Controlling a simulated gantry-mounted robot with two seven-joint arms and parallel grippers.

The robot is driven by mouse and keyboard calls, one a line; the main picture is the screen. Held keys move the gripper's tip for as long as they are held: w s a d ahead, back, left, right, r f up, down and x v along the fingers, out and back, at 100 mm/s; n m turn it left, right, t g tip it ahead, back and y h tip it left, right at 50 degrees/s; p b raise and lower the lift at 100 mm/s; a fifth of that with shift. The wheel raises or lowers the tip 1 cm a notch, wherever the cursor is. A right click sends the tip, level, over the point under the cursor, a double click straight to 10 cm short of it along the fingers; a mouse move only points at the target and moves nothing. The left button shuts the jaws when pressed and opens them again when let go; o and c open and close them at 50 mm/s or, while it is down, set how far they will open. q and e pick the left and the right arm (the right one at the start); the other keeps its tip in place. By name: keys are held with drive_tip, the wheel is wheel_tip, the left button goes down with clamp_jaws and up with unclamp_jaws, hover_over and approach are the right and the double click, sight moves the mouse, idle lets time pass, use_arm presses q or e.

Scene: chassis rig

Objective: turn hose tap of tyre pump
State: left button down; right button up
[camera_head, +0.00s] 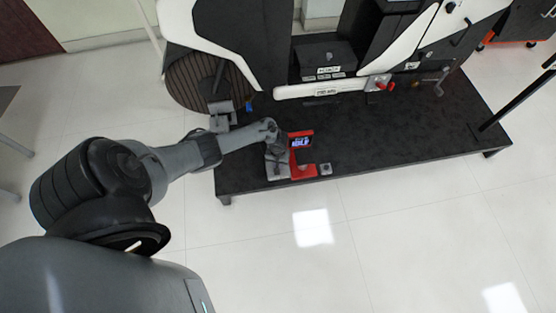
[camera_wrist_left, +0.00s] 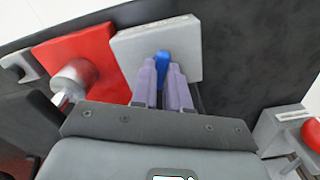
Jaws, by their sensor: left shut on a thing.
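The tyre pump is a red unit (camera_head: 304,171) with a small lit display (camera_head: 300,142), near the front edge of the black platform. In the left wrist view its red plate (camera_wrist_left: 75,50) carries a round metal fitting (camera_wrist_left: 72,80). A grey plate (camera_wrist_left: 185,42) beside it bears the blue hose tap (camera_wrist_left: 162,65). My left gripper (camera_wrist_left: 163,78) is shut on the blue tap, with a finger on either side of it. In the head view my left gripper (camera_head: 276,148) is over the grey plate and hides the tap. My right gripper is not in view.
The black platform (camera_head: 420,135) has clear room right of the pump. A small grey block (camera_head: 326,169) sits right beside the pump. A grey fixture (camera_head: 222,112) stands behind my left wrist. The black-and-white machine (camera_head: 240,45) rises at the back.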

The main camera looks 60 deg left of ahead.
use_arm(q)
drive_tip(key=shift+d+r+n+p, duration=0.1)
drive_tip(key=shift+r+n+p, duration=0.05)
drive_tip(key=shift+n+p, duration=1.3)
drive_tip(key=shift+n, duration=0.85)
drive_tip(key=shift+f, duration=0.2)
drive_tip(key=c, duration=1.1)
unclamp_jaws()
wheel_tip(320, 180, up, 11)
drive_tip(key=p, duration=1)
